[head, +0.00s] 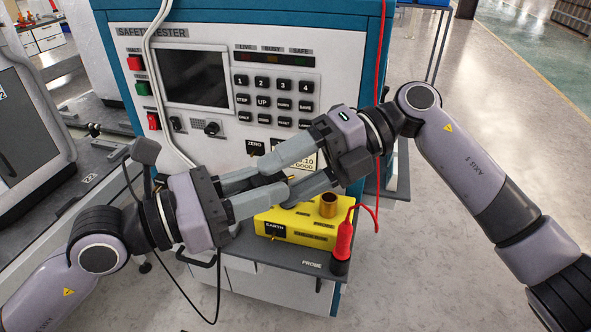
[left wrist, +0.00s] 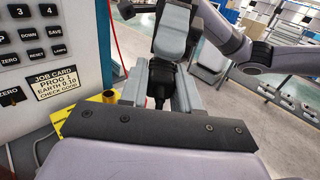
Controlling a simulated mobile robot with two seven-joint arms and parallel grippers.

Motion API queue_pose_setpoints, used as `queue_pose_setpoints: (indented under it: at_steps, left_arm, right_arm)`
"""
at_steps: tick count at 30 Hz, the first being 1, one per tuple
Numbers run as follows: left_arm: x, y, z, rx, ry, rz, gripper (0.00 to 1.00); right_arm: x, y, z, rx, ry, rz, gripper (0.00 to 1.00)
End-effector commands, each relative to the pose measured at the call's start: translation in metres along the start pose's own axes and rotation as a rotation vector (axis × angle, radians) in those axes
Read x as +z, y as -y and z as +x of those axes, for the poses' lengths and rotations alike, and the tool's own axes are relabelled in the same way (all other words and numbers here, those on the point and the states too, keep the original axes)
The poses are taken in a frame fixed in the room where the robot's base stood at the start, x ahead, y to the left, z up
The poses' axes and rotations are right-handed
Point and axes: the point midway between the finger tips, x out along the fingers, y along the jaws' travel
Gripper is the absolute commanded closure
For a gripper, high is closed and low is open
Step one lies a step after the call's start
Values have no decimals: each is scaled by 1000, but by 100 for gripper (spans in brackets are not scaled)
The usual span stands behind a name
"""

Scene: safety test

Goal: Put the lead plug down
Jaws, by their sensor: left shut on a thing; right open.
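My left gripper (head: 284,184) is shut on the lead plug, in front of the tester's panel. The plug is mostly hidden by fingers in the head view; a small brass-coloured bit (head: 291,178) shows between them. In the left wrist view the dark plug (left wrist: 160,90) sits between my left fingers. My right gripper (head: 268,182) is open, its fingers reaching in from the right and overlapping the left ones around the plug. I cannot tell whether they touch it. In the left wrist view the right gripper (left wrist: 174,62) faces mine.
Below is a grey shelf (head: 285,272) with a yellow box (head: 309,232) marked EARTH, a brass cylinder (head: 328,205) and a red probe (head: 344,240) on a red wire. The safety tester (head: 215,140) stands close behind. A black cable (head: 190,298) hangs at left. Open floor lies at right.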

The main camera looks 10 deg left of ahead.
Motion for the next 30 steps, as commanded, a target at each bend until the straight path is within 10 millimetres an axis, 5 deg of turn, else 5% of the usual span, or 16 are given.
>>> queue_pose_setpoints:
  at_steps: [1,6,10,11,13,23,30]
  left_arm:
    - [0,0,0,0,0,0,100]
    - [0,0,0,0,1,0,100]
    - [0,0,0,0,1,-1,100]
    - [0,0,0,0,1,-1,59]
    - [0,0,0,1,1,-1,39]
    - [0,0,-1,0,0,0,39]
    - [-2,0,-21,1,-5,-1,39]
  right_arm:
    - [0,0,0,0,0,0,42]
    - [0,0,0,-1,0,0,93]
    - [0,1,0,-2,0,-1,94]
    - [0,0,0,-2,-1,-1,98]
    - [0,0,0,-2,-1,0,100]
    - [0,0,-1,0,0,0,100]
    - [0,0,0,0,0,0,100]
